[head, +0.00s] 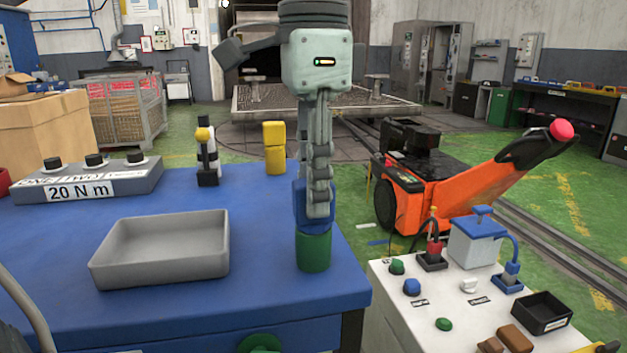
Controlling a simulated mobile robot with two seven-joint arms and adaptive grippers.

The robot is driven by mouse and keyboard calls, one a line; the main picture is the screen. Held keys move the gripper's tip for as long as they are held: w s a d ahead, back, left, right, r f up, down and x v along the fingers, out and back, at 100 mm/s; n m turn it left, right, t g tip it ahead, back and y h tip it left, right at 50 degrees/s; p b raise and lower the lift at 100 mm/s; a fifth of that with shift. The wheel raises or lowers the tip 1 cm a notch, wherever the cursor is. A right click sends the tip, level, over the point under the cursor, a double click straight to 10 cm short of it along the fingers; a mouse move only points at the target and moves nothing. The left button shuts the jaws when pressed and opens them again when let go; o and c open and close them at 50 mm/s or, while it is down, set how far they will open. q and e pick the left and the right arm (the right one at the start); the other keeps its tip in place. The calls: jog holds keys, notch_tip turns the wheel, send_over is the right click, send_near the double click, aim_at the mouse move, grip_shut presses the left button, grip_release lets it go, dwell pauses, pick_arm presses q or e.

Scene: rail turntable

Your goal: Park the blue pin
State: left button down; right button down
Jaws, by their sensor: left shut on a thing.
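My left gripper (319,205) hangs fingers-down over the right part of the blue table. It is shut on the blue pin (300,205), whose blue body shows behind and beside the fingers. A green cylinder (313,252) stands upright near the table's right edge, directly below the blue part. The two meet in the picture; I cannot tell whether the pin sits in the cylinder, on it or just above it. The fingers hide much of the pin. My right gripper is not in view.
On the blue table (230,310) are a grey tray (160,265), a grey box labelled 20 N m (85,185), a yellow block (274,150) and a yellow-knobbed lever (206,160). A white panel (395,325) with plugs and an orange tug (450,195) stand right.

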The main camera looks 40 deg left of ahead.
pick_arm(q)
jog(key=c, duration=1.2)
grip_release()
notch_tip(320, 180, up, 12)
jog(key=shift+f, duration=0.1)
